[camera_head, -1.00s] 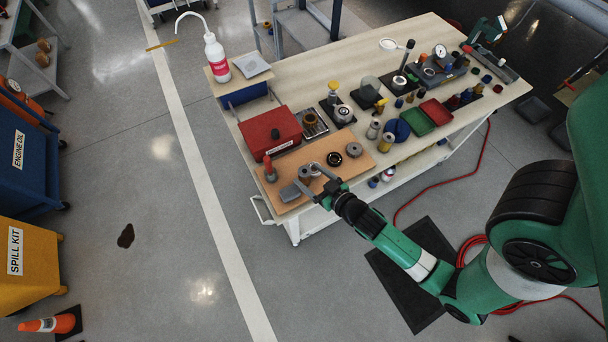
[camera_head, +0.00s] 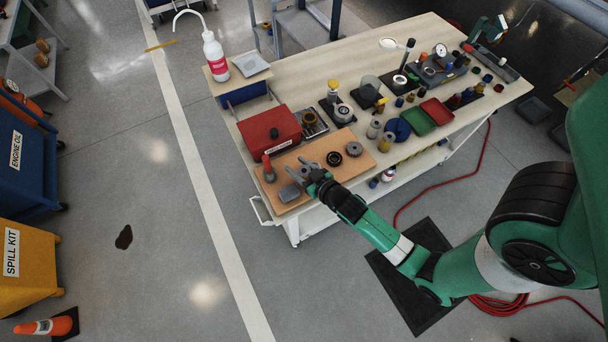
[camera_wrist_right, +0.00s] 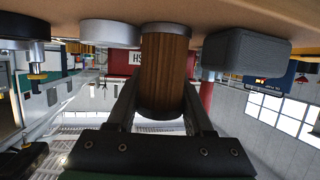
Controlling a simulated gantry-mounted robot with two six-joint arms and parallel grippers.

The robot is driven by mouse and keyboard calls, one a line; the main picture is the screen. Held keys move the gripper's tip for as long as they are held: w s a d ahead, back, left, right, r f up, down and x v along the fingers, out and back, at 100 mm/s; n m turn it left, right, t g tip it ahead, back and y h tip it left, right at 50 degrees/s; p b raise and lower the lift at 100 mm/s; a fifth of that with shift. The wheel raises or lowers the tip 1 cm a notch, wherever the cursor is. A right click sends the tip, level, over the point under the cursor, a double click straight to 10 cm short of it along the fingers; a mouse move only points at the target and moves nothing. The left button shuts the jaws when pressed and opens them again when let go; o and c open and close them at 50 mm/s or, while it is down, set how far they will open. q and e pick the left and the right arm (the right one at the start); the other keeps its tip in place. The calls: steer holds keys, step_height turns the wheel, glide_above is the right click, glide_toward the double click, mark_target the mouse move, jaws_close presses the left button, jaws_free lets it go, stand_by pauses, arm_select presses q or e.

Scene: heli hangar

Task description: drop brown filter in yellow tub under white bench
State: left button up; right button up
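The brown filter (camera_wrist_right: 165,70), a ribbed cylinder, stands between the fingers of my right gripper (camera_wrist_right: 163,100) in the right wrist view, its far end at the orange-brown board. The fingers lie close along both its sides; whether they press on it is unclear. In the head view my right gripper (camera_head: 302,169) is low over the board's front left part and largely hides the filter. The white bench (camera_head: 300,80) has a lower shelf (camera_head: 345,201), mostly hidden by its top and my arm. My left gripper is not in view.
A grey block (camera_head: 289,193) and a red-topped part (camera_head: 269,170) stand near my gripper on the board (camera_head: 318,190). A dark ring (camera_head: 334,159) and grey puck (camera_head: 354,149) lie to its right. A red box (camera_head: 268,132) is behind.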

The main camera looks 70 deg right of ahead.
jaws_close()
steer(key=shift+r+p, duration=0.35)
steer(key=shift+r, duration=0.15)
step_height(320, 180, up, 3)
steer(key=shift+f+p, duration=0.1)
steer(key=shift+p, duration=0.85)
steer(key=s+a+r, duration=0.9)
steer(key=s, duration=0.1)
steer(key=shift+s+a+r+p, duration=0.15)
steer(key=shift+s+a+p, duration=0.05)
steer(key=shift+s+p, duration=0.1)
steer(key=shift+w, duration=0.1)
